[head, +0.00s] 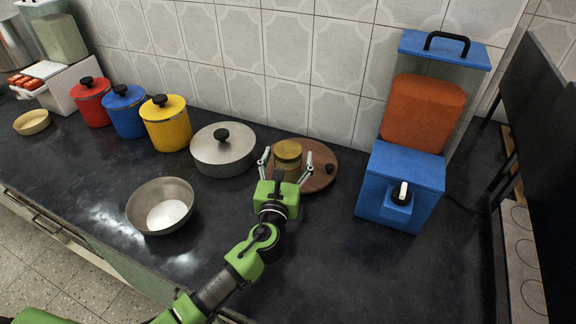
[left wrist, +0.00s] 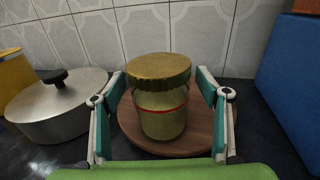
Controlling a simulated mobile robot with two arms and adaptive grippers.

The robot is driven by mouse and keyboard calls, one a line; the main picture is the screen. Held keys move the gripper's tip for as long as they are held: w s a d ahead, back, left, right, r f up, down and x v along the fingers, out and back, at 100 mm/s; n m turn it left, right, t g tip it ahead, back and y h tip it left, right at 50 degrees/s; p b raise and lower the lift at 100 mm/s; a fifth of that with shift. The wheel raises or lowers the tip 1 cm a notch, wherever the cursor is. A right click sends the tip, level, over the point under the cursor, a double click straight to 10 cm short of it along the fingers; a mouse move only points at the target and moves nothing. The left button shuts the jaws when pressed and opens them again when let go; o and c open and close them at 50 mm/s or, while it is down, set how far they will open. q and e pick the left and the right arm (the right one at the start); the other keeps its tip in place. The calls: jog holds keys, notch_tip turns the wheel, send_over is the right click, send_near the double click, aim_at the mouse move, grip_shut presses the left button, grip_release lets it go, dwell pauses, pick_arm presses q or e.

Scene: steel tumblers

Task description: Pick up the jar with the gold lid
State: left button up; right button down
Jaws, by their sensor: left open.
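The jar with the gold lid (head: 287,152) stands upright on a round wooden board (head: 318,178) near the tiled wall. In the left wrist view the gold lid (left wrist: 158,67) sits on a jar body (left wrist: 162,118) with a red band near its top. My left gripper (head: 285,163) is open, with one finger on each side of the jar. In the left wrist view its fingers (left wrist: 163,115) show gaps to the jar on both sides. The far side of the jar is hidden. My right gripper is not in view.
A lidded steel pot (head: 222,155) stands just left of the board, and a steel bowl (head: 142,205) is nearer the front. A blue dispenser (head: 400,188) stands to the right. Red, blue and yellow canisters (head: 168,128) line the wall at left. The front right counter is clear.

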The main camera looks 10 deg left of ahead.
pick_arm(q)
jog(key=shift+w, duration=0.25)
jog(key=c, duration=1.5)
jog(key=shift+r, duration=0.1)
